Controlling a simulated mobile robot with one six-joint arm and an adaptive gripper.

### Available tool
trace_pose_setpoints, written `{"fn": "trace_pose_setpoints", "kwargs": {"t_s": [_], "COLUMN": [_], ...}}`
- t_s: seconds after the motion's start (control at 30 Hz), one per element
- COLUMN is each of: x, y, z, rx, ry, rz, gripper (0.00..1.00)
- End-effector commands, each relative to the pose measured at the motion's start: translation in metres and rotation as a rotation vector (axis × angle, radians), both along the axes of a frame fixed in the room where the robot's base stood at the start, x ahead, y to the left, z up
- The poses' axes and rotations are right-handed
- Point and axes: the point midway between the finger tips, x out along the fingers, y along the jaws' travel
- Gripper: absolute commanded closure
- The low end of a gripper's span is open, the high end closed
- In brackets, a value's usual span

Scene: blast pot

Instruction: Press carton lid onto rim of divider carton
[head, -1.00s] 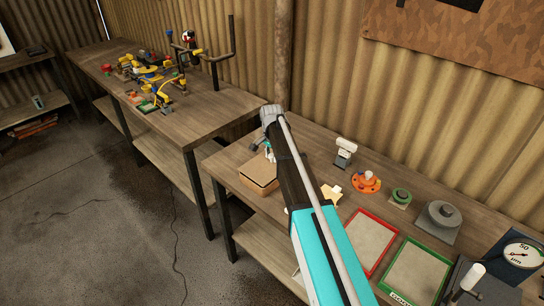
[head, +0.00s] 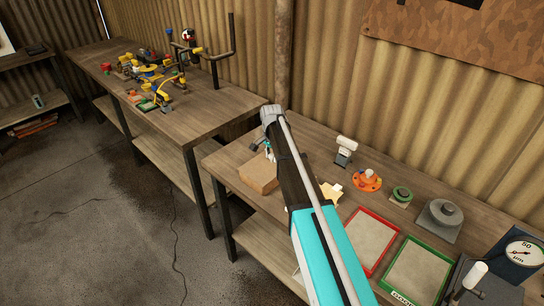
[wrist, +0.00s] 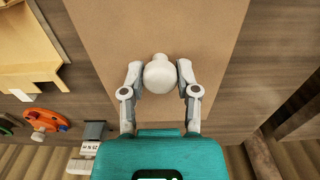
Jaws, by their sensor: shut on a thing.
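The carton lid (wrist: 200,35) is a flat brown panel with a white round knob (wrist: 160,75) on it. My gripper (wrist: 159,72) is shut on this knob, with one finger on each side.
An orange round part (head: 367,181), a green ring part (head: 401,195), a grey block (head: 439,220) and red (head: 371,242) and green (head: 418,270) framed trays fill the bench to the right. A corrugated wall stands behind.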

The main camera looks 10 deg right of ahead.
Motion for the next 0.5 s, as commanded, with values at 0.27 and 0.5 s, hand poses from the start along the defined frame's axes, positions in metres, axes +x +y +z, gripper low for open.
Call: {"fn": "trace_pose_setpoints", "kwargs": {"t_s": [0.27,0.5], "x": [0.0,0.0], "y": [0.0,0.0], "z": [-0.0051,-0.0043], "rx": [0.0,0.0], "ry": [0.0,0.0], "rz": [0.0,0.0], "gripper": [1.0,0.46]}}
